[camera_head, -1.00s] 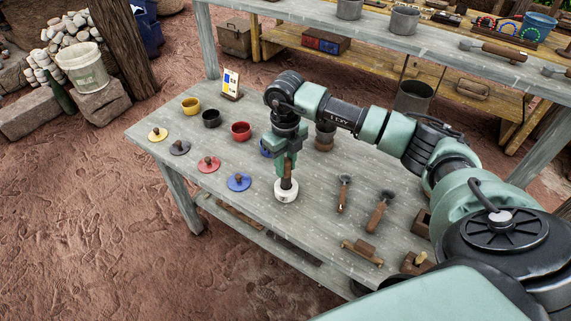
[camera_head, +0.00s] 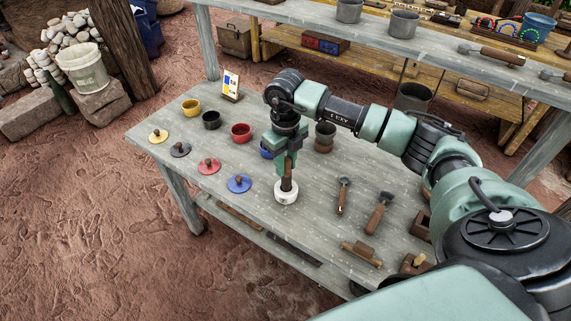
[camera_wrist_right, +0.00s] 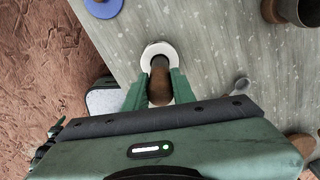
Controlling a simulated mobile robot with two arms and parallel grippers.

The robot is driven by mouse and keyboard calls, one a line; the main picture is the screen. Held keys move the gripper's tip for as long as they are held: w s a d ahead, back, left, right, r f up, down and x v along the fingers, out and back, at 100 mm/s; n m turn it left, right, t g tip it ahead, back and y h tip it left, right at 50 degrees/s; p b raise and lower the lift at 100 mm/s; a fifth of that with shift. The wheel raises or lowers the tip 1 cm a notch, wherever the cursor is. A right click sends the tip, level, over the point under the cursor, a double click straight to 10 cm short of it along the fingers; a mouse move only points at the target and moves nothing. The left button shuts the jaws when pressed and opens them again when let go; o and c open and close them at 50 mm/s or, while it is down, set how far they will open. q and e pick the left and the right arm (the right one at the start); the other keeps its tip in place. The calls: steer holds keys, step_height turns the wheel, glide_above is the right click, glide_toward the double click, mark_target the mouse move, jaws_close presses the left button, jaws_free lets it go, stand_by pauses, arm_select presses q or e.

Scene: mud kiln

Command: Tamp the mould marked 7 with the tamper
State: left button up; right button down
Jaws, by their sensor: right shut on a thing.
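My right gripper (camera_head: 287,168) points down and is shut on the tamper's brown wooden handle (camera_wrist_right: 160,88). The handle also shows in the head view (camera_head: 288,164). The tamper's dark lower part (camera_head: 287,184) stands upright over a round white mould (camera_head: 285,197) on the table. In the right wrist view the white mould (camera_wrist_right: 149,48) rings the tamper's lower end. The tamper's tip is hidden, so I cannot tell how deep it sits. I cannot read a number on the mould. My left gripper is not in view.
The grey table (camera_head: 320,226) holds a blue lid (camera_head: 239,185) left of the mould. Two wooden-handled tools (camera_head: 379,212) lie to the right. A brown pot (camera_head: 325,137) stands behind my wrist. Yellow, black and red cups (camera_head: 241,132) and a small card (camera_head: 231,83) are farther back.

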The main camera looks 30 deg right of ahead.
steer(key=shift+r+p, duration=2)
steer(key=shift+r, duration=1.5)
